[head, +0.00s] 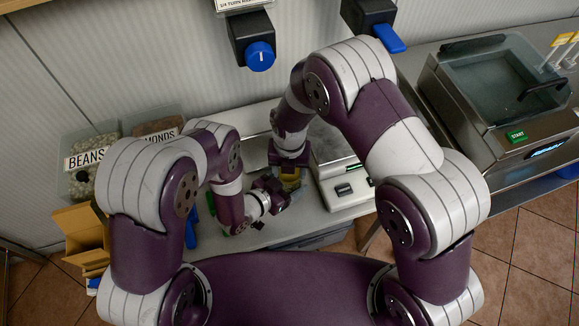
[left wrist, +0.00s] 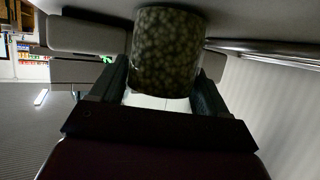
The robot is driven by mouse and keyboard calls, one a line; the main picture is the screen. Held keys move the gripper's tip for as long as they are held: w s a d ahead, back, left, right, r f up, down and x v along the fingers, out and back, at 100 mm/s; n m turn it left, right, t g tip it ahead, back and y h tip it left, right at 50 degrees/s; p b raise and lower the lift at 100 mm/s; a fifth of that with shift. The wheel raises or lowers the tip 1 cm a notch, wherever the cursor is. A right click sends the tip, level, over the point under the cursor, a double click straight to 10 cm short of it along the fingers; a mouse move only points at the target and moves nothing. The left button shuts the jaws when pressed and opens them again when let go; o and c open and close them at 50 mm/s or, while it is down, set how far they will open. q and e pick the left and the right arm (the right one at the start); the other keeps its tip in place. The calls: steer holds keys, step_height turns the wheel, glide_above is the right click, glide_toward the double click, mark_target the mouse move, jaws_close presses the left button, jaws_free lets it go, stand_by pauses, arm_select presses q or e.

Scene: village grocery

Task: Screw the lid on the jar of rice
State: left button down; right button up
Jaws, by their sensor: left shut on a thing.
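A jar (left wrist: 166,55) full of greenish rounded grains stands between the two fingers of my left gripper (left wrist: 163,92) in the left wrist view. My left gripper (head: 273,190) is shut on it; in the head view it is beside a small yellow-brown thing (head: 291,176), perhaps part of the jar or its lid. My right gripper (head: 289,166) is right above that thing, pointing down. Its fingertips are too small and dark to show whether they are shut. The lid cannot be made out clearly.
A white scale (head: 347,190) stands just right of the grippers. Bins of beans (head: 82,183) and almonds (head: 160,125) stand at the back left. Brown boxes (head: 80,224) are at the left. A steel machine (head: 500,90) with a START button is at the right. Dispensers (head: 259,56) hang above.

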steer(key=shift+c, duration=0.4)
steer(key=m, duration=1.6)
steer(key=o, duration=1.2)
steer(key=shift+c, duration=0.2)
steer(key=shift+r, duration=0.1)
